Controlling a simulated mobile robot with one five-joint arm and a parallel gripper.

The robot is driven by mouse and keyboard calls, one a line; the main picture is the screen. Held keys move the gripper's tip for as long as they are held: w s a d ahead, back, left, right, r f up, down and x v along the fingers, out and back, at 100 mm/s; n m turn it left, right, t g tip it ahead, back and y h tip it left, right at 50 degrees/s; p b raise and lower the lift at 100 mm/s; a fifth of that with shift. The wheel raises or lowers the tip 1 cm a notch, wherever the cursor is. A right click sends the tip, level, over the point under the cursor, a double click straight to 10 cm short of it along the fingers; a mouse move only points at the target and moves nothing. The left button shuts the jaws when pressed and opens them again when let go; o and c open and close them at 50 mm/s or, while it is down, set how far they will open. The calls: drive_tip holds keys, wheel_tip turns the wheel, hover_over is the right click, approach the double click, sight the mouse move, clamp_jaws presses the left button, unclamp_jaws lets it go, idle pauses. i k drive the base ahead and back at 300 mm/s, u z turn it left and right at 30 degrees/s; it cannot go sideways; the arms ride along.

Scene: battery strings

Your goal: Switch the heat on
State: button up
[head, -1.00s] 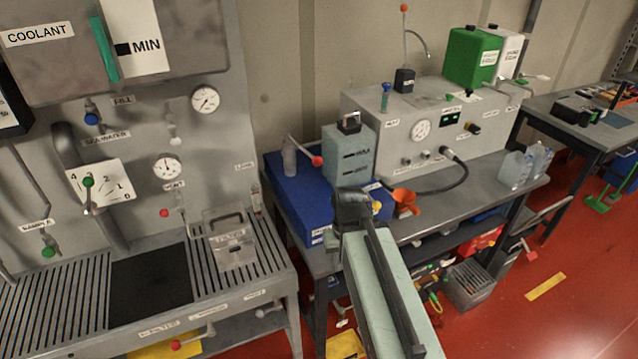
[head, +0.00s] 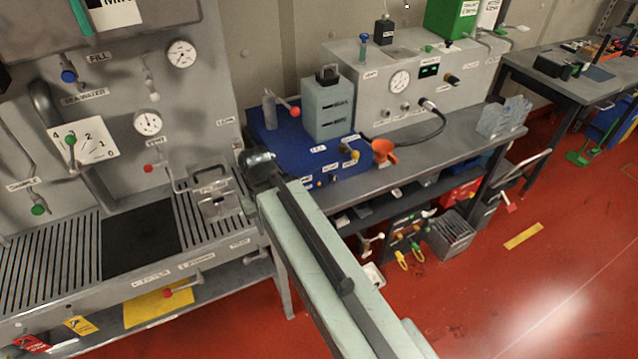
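No label in the head view reads clearly as heat. The grey control box (head: 350,90) on the right bench carries a round gauge (head: 400,82), a small green display (head: 429,71), a black knob (head: 452,79) and small sockets. My gripper (head: 256,168) is at the front left of the blue unit, near the gap between the benches. Its fingertips are not distinguishable.
The left bench has a slatted drain top (head: 50,250), a clear lidded box (head: 214,196) and a wall panel with gauges and valves. An orange funnel (head: 385,151) stands by the blue unit. Red floor (head: 480,290) is open at right.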

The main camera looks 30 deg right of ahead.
sight(332, 178)
drive_tip(key=u, duration=0.1)
drive_tip(key=k, duration=0.75)
drive_tip(key=z, duration=0.65)
drive_tip(key=i, duration=0.5)
drive_tip(key=u, duration=0.05)
drive_tip(key=k, duration=0.5)
drive_tip(key=u, duration=0.8)
drive_tip(key=i, duration=0.35)
drive_tip(key=u, duration=0.85)
